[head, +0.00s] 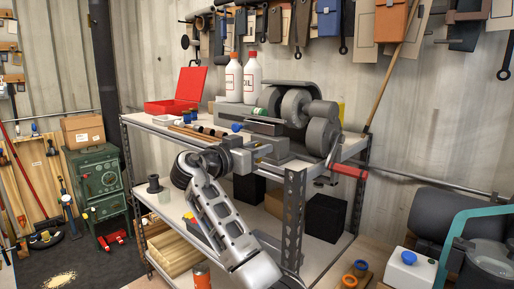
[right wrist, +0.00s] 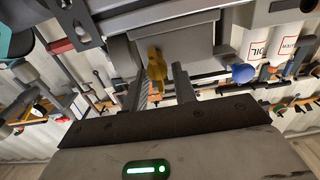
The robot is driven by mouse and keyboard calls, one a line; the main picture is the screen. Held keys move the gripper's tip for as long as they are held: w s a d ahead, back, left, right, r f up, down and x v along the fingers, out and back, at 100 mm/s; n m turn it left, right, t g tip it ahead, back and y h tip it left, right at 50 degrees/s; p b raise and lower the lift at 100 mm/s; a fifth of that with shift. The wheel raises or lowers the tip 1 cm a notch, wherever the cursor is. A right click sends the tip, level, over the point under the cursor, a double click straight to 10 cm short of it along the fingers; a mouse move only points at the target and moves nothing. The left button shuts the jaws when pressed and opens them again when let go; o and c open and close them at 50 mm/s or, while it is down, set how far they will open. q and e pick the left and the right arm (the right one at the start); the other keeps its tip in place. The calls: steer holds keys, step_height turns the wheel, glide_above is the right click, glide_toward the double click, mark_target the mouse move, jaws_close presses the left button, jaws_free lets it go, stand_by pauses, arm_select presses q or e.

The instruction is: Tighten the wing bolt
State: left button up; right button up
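The wing bolt (right wrist: 156,65) is a small brass-yellow piece under a grey metal block (right wrist: 185,45) in the right wrist view. My right gripper (right wrist: 163,82) has its two fingers apart, one on each side of the wing bolt in the picture. A gap shows between the bolt and the right-hand finger; whether the other finger touches it I cannot tell. In the head view my right gripper (head: 262,150) reaches in at the front of the grey machine (head: 290,110) on the bench. The wing bolt is not clear there. My left gripper is out of view.
The machine stands on a metal shelf bench (head: 345,152). A blue knob (head: 237,127) sits close by my right gripper, also in the right wrist view (right wrist: 243,73). A red handle (head: 349,171), oil bottles (head: 251,78) and a red toolbox (head: 172,106) are around it.

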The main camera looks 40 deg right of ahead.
jaws_close()
steer(key=shift+f+b, duration=0.15)
steer(key=shift+b, duration=0.35)
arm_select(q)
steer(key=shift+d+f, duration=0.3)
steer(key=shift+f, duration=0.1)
arm_select(e)
steer(key=shift+m, duration=0.3)
arm_select(q)
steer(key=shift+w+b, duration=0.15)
steer(key=shift+b, duration=0.35)
